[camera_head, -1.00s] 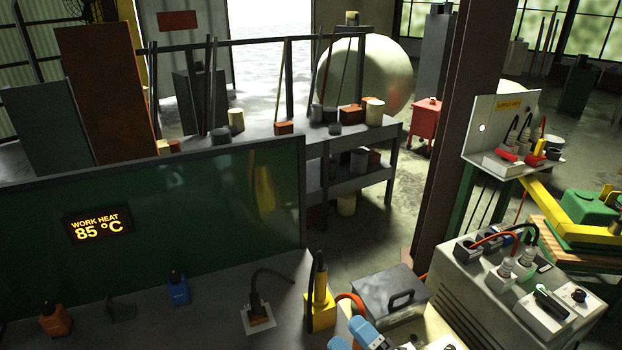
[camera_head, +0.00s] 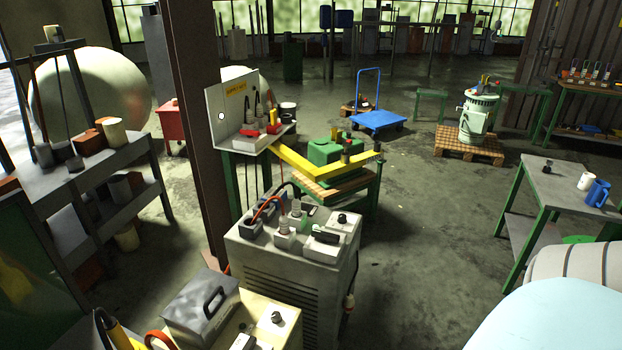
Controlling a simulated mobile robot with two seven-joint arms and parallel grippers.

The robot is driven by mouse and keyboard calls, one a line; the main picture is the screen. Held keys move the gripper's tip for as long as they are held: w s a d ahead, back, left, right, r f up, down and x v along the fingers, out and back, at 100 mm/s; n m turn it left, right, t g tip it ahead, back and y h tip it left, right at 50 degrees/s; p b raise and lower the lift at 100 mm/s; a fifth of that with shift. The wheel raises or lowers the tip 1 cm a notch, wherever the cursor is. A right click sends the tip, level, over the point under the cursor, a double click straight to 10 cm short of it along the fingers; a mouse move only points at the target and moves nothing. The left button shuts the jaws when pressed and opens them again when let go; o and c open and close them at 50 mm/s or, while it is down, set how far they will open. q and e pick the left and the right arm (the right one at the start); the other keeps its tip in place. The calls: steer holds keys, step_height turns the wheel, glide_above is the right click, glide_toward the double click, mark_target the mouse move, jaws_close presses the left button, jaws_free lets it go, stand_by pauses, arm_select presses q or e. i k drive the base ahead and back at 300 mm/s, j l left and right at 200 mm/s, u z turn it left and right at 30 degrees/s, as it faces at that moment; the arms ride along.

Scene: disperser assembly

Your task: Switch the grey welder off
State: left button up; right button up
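The grey welder (camera_head: 290,265) is most likely the grey cabinet with a louvred front, standing low in the middle of the head view. On its top are plugs and sockets with a red cable (camera_head: 264,207), a black-handled piece (camera_head: 325,237) and a black knob (camera_head: 342,218) on a pale plate. I cannot tell from here which way the knob is set. Neither of my grippers shows in this view.
A cream box (camera_head: 274,318) with a knob and a grey lidded case (camera_head: 204,305) stand in front. Behind the cabinet are a white-backed plug stand (camera_head: 228,122) and a yellow-barred green machine (camera_head: 335,152). A brown post (camera_head: 200,110) rises at left. Open floor (camera_head: 430,230) lies to the right.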

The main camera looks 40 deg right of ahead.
mark_target(325, 237)
steer(key=z, duration=1.55)
steer(key=l+u, duration=0.1)
steer(key=l, duration=0.65)
steer(key=i+l+u, duration=0.25)
steer(key=i+l, duration=0.15)
steer(key=l, duration=0.25)
steer(key=i+l+u, duration=0.1)
steer(key=l, duration=0.2)
steer(key=i+u, duration=0.2)
steer(key=i, duration=0.4)
steer(key=i+l+u, duration=0.15)
steer(key=i, duration=0.5)
